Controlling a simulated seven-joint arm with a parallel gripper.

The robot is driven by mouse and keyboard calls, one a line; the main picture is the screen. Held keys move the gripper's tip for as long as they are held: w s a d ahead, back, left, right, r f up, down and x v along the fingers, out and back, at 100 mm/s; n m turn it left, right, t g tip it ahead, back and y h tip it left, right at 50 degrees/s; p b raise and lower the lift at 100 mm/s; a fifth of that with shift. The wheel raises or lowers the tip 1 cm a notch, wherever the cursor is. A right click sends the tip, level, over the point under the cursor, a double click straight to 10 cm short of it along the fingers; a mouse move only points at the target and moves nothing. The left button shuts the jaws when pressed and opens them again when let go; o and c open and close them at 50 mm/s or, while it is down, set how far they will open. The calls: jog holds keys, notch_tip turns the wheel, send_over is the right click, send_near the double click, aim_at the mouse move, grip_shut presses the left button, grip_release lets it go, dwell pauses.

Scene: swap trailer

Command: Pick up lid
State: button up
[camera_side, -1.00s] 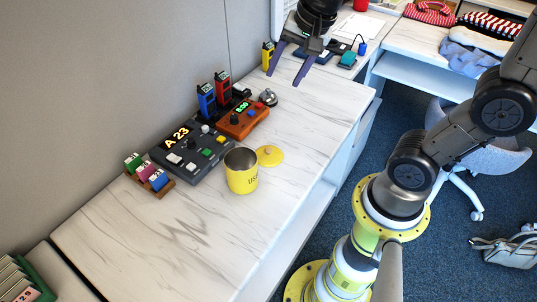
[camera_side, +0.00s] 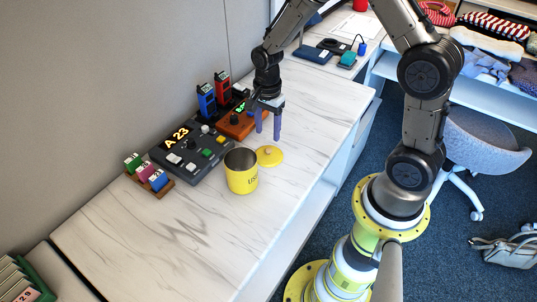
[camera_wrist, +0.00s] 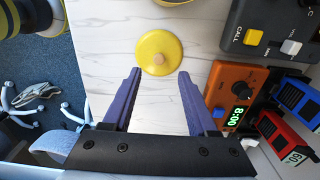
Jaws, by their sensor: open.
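The lid (camera_side: 270,156) is a round yellow disc with a small knob, lying flat on the white marbled counter (camera_side: 180,240). It lies beside a yellow canister (camera_side: 242,172), which stands upright with its top open. My gripper (camera_side: 267,136) is open and empty, above the counter just behind the lid in the side view. In the wrist view the lid (camera_wrist: 159,52) lies ahead of and roughly centred between the purple fingertips (camera_wrist: 160,72), with the knob facing up. Only an edge of the canister (camera_wrist: 165,3) shows there.
A grey control panel (camera_side: 192,158) and an orange clock box (camera_side: 236,124) stand left of the gripper, near the wall. Blue (camera_side: 206,100) and red (camera_side: 222,88) radios stand behind them. The counter in front of the canister is clear.

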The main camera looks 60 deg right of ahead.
aim_at(268, 150)
jog(key=shift+s+f, duration=0.1)
jog(key=shift+f, duration=3.35)
grip_shut()
